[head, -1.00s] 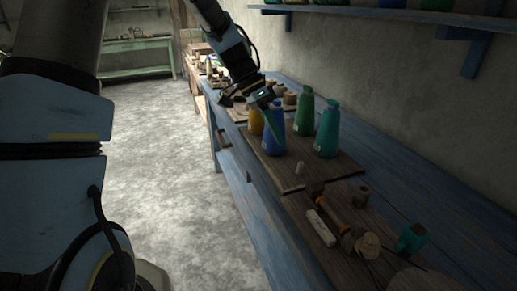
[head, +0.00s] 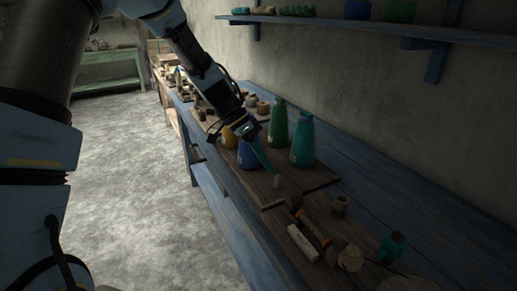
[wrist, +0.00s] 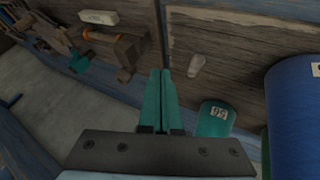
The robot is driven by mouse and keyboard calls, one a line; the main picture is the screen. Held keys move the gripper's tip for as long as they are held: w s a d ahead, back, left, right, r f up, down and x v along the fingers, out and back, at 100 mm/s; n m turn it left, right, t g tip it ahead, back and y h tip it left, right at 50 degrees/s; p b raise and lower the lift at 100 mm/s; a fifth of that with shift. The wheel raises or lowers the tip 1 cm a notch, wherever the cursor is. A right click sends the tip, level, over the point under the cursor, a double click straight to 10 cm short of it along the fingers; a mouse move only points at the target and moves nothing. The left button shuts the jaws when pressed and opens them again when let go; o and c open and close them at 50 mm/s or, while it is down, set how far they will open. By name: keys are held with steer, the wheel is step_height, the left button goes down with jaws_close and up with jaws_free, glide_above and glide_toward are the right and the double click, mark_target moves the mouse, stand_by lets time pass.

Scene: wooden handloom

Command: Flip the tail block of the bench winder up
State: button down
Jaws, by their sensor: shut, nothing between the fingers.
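The bench winder (head: 318,233) lies on the board at the near part of the bench. It has an orange-brown spindle and wooden end pieces. A dark wooden block (head: 296,203) at its far end looks like the tail block; it also shows in the wrist view (wrist: 125,48), at upper left. Whether it is hinged down cannot be made out clearly. My gripper (head: 274,171) has its teal fingers shut and empty, pointing down over the board, short of the winder. In the wrist view the shut fingers (wrist: 160,80) show right of the winder, apart from it.
Blue (head: 249,152), green (head: 278,124) and teal (head: 302,142) cones stand close behind my gripper. A white labelled block (head: 302,243) lies left of the winder.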

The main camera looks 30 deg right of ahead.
mark_target(291, 193)
steer(key=x, duration=0.3)
steer(key=shift+s+f+p, duration=0.2)
steer(key=shift+s+p, duration=0.05)
steer(key=shift+p, duration=0.1)
steer(key=s+p, duration=0.1)
steer(key=s, duration=0.1)
steer(key=shift+s+r, duration=0.15)
steer(key=shift+s, duration=0.75)
steer(key=shift+s+f, duration=0.25)
steer(key=shift+s, duration=0.05)
steer(key=shift+s+a+f+b, duration=0.1)
steer(key=shift+s+b, duration=0.8)
steer(key=shift+s, duration=0.35)
